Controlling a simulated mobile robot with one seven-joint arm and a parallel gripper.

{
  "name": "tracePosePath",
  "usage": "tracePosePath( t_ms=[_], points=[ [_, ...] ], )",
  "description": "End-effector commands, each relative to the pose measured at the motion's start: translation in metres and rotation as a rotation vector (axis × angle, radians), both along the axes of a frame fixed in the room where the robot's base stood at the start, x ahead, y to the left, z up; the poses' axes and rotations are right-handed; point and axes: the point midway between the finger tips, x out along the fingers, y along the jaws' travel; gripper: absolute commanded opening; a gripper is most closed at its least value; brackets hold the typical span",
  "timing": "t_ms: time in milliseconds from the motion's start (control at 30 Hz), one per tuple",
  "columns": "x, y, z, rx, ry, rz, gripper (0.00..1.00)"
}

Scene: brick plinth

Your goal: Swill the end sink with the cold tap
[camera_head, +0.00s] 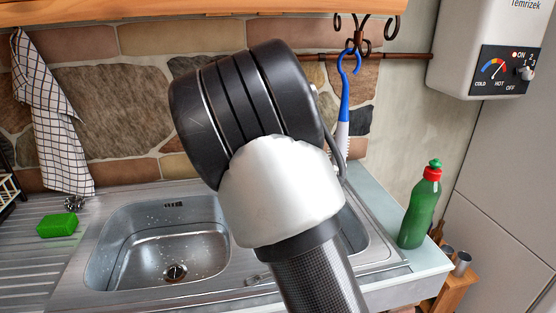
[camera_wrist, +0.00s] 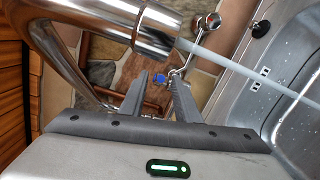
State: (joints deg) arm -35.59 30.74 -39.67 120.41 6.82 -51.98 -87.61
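A steel sink unit (camera_head: 78,283) has a left basin (camera_head: 135,252) with drops and a drain, and a right basin (camera_head: 352,232) mostly hidden by my arm. In the wrist view, a chrome tap spout (camera_wrist: 155,25) crosses the top left, and a pale water stream (camera_wrist: 250,72) runs from it towards a basin (camera_wrist: 285,100) with wet drops. My gripper (camera_wrist: 161,78) is open, its fingers apart around a small blue-marked piece (camera_wrist: 160,78), apparently the cold tap's knob; contact is unclear. A metal tap handle (camera_wrist: 208,22) with a reddish mark is beyond. My arm hides the tap in the head view.
A green bottle (camera_head: 420,208) stands right of the sink, and a green sponge (camera_head: 57,225) lies on the left drainer. A blue-and-white brush (camera_head: 344,105) and a checked towel (camera_head: 50,115) hang at the wall. A water heater (camera_head: 485,45) is upper right.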

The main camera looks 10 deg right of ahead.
Motion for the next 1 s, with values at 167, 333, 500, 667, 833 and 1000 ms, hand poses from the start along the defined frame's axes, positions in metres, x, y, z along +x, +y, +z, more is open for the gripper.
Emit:
tracePosePath(
  t_ms=[167, 333, 500, 667, 833, 1000],
  points=[
    [-0.045, 0.005, 0.003, 0.004, 0.000, 0.001, 0.29],
    [-0.087, 0.009, 0.003, 0.004, 0.000, 0.001, 0.29],
    [-0.119, 0.013, 0.004, 0.002, 0.001, 0.001, 0.29],
    [-0.137, 0.014, 0.004, 0.002, -0.001, 0.000, 0.29],
    [-0.142, 0.015, 0.004, 0.000, -0.002, -0.001, 0.29],
    [-0.142, 0.015, 0.004, 0.000, -0.002, -0.001, 0.29]
  ],
)
